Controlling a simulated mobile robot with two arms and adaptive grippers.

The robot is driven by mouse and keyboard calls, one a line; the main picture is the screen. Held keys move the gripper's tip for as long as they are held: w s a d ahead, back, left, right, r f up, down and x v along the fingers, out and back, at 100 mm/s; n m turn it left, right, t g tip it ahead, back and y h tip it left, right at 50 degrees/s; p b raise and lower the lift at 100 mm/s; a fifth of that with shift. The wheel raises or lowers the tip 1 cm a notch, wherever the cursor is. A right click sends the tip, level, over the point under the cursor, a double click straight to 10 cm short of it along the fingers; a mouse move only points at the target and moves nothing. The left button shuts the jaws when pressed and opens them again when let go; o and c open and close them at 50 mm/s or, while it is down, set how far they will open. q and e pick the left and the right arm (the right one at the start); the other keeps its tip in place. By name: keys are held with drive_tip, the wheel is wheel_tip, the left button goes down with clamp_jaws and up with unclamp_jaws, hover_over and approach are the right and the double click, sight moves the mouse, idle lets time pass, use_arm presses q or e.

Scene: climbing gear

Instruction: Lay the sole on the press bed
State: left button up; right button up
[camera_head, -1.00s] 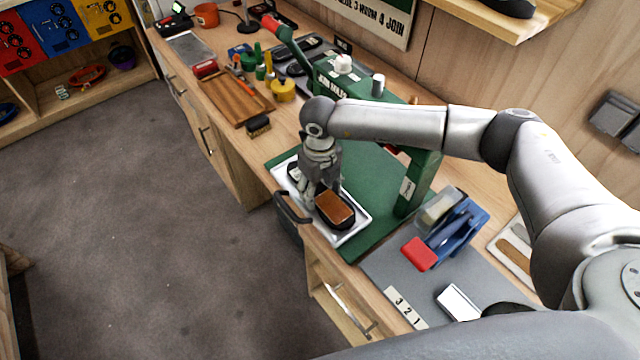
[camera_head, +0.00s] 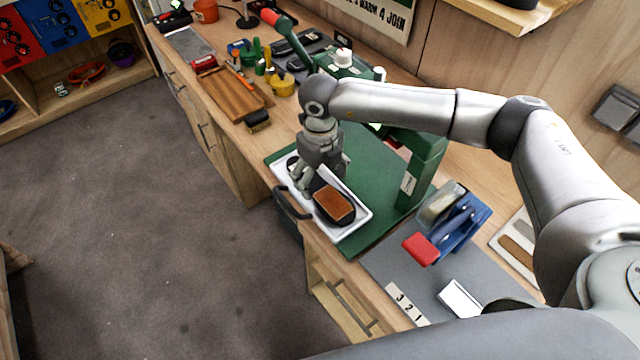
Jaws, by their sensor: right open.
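The sole (camera_head: 334,204) is a dark, elongated piece with a brown-orange patch on its near half. It lies in a white tray (camera_head: 357,224) on the green base (camera_head: 385,226) of the press. The green press frame (camera_head: 424,170) stands behind it, partly hidden by my right arm. My right gripper (camera_head: 312,188) points down over the far half of the sole, with its fingers apart. It hides the sole's middle, and I cannot tell whether the fingers touch it. My left gripper is not in view.
A wooden board (camera_head: 232,92), a brush (camera_head: 258,121) and yellow and green containers lie farther along the bench. The grey floor to the left is clear.

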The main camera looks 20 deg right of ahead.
sight(320, 188)
wheel_tip(320, 188, up, 9)
drive_tip(key=b, duration=0.2)
drive_tip(key=shift+b, duration=0.3)
drive_tip(key=shift+s+a+f, duration=0.1)
